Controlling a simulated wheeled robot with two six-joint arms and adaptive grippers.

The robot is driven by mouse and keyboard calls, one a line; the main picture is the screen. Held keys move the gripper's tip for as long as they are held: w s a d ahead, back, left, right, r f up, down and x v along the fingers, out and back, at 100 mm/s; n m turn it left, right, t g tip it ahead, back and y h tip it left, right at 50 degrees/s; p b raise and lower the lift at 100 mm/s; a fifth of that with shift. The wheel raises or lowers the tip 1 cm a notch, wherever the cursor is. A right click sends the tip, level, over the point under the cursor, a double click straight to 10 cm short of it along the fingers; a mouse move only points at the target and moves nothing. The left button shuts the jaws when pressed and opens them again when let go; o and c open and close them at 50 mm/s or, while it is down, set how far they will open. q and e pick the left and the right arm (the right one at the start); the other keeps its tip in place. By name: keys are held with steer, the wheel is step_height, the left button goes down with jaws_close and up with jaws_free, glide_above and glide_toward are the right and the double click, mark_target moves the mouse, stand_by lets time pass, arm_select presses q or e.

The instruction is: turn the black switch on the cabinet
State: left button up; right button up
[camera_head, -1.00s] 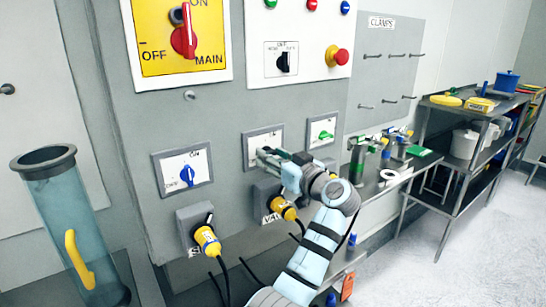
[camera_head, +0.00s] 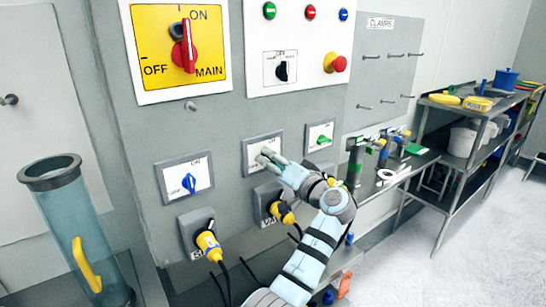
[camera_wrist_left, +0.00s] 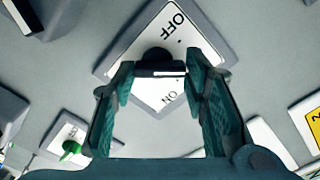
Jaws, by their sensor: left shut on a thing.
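My left gripper (camera_head: 266,157) is at the middle panel (camera_head: 263,140) of the lower row on the grey cabinet (camera_head: 225,120). In the left wrist view its two fingers (camera_wrist_left: 158,78) are shut on the black switch (camera_wrist_left: 157,57), one on each side. The switch has a white line along its handle and sits on a white plate (camera_wrist_left: 165,95) marked OFF and ON. In the head view the gripper hides this switch. My right gripper is not in view.
A blue switch (camera_head: 189,182) is left of the gripper, a green one (camera_head: 322,140) right. Above are a red main switch (camera_head: 184,50), another black switch (camera_head: 286,71) and a red stop button (camera_head: 339,63). Yellow plugs (camera_head: 208,245) stick out below. A clear tube (camera_head: 62,220) stands at left.

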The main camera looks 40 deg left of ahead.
arm_select(q)
steer(key=m+p, duration=0.3)
steer(key=m, duration=0.2)
steer(key=shift+w+r+m, duration=0.1)
steer(key=shift+r+m, duration=0.05)
steer(key=shift+m, duration=0.15)
steer(key=shift+m+p, duration=0.6)
steer(key=shift+m, duration=1)
steer(key=o, duration=1.2)
steer(key=shift+c, duration=0.2)
steer(key=shift+f, duration=0.2)
steer(key=shift+d, duration=0.35)
steer(key=v, duration=0.7)
